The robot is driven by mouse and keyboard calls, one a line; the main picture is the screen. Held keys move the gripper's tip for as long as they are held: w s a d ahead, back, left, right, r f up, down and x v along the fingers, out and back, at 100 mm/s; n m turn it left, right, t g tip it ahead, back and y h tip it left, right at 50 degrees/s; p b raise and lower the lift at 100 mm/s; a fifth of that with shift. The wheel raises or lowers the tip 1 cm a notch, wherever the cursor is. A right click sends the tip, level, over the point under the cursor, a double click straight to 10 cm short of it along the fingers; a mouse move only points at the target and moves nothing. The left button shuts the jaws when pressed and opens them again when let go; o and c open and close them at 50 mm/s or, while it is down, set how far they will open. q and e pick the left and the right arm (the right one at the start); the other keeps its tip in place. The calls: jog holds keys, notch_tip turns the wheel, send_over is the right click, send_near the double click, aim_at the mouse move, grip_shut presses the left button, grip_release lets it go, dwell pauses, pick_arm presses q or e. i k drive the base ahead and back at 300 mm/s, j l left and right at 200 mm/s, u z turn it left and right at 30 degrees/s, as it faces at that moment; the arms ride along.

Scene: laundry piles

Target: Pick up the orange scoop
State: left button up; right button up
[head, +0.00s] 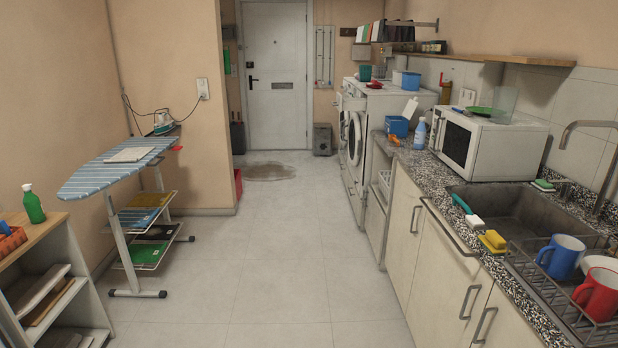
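A small orange item (393,140) lies at the far end of the speckled counter, in front of a blue box (397,127). It may be the orange scoop, but it is too small to be sure. Neither of my grippers shows in the head view.
The speckled counter (432,170) runs along the right with a microwave (487,143), spray bottle (420,134), sink (515,215) and dish rack with mugs. An ironing board (95,182) and wooden shelf unit (45,232) stand left. The floor between is clear, with a puddle (270,172) near the door.

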aim_at(391, 136)
jog(key=i+z, duration=0.15)
jog(key=i, duration=0.4)
jog(key=i+j+z, duration=0.15)
jog(key=i, duration=0.35)
jog(key=i+j+z, duration=0.2)
jog(key=i, duration=0.35)
jog(key=i+j+z, duration=0.15)
jog(key=i+j, duration=0.15)
jog(key=i, duration=0.2)
jog(key=i+j+z, duration=0.45)
jog(key=i, duration=0.2)
jog(key=i+j+z, duration=0.1)
jog(key=z, duration=0.65)
jog(key=i+j+z, duration=0.15)
jog(key=j+z, duration=0.15)
jog(key=j, duration=0.15)
jog(key=i+j+z, duration=0.15)
jog(key=j+z, duration=0.15)
jog(key=j, duration=0.15)
jog(key=j+z, duration=0.35)
jog(key=i+j, duration=0.05)
jog(key=j, duration=0.05)
